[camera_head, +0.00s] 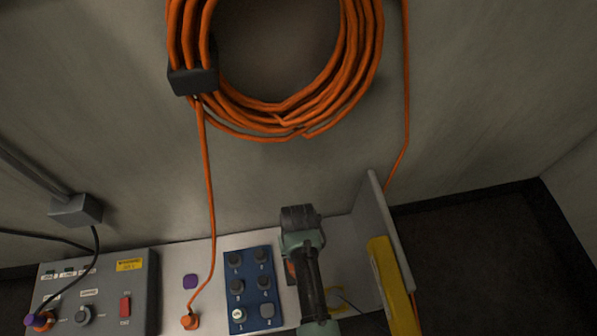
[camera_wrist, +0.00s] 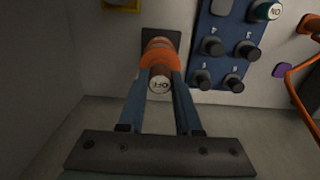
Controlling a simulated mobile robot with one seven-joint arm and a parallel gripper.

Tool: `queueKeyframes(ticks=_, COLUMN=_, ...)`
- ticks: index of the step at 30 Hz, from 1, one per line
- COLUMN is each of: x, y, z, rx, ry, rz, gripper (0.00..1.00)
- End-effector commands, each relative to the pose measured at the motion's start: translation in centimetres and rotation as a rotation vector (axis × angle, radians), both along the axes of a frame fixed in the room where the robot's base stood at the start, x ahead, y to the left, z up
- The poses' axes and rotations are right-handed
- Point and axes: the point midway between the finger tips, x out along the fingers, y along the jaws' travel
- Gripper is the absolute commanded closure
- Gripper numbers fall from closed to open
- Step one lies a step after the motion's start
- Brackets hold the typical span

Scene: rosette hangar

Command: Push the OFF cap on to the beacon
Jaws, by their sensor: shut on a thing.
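The OFF cap (camera_wrist: 159,84), a dark cylinder with a white face lettered OFF, is between the fingers of my gripper (camera_wrist: 160,78) in the wrist view. My gripper is shut on it, and the lettered face points toward the camera. Directly behind it is the orange beacon (camera_wrist: 157,58), on a dark square mount (camera_wrist: 174,44) on the pale panel. The cap is lined up in front of the beacon; I cannot tell how far it is seated. In the head view my arm hides the cap and fingers, and only a little of the beacon (camera_head: 291,271) shows.
A blue board (camera_head: 250,262) with several dark knobs and an ON cap (camera_head: 238,315) is beside the beacon. A grey control box (camera_head: 140,300), purple piece (camera_head: 190,281) and orange plug (camera_head: 190,321) are further left. An upright side panel (camera_head: 383,220) with a yellow part (camera_head: 390,285) stands close right.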

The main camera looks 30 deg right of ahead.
Motion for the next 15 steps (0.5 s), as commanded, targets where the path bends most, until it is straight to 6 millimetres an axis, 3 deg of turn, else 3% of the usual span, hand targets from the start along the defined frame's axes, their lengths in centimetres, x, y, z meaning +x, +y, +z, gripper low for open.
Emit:
queueKeyframes(ticks=8, x=0.01, y=0.0, z=-0.09, rx=0.0, ry=0.0, rz=0.0, gripper=1.0)
queueKeyframes(ticks=9, x=0.02, y=-0.01, z=-0.08, rx=0.0, ry=0.0, rz=0.0, gripper=0.64)
queueKeyframes(ticks=15, x=0.01, y=0.0, z=-0.08, rx=0.0, ry=0.0, rz=0.0, gripper=0.32)
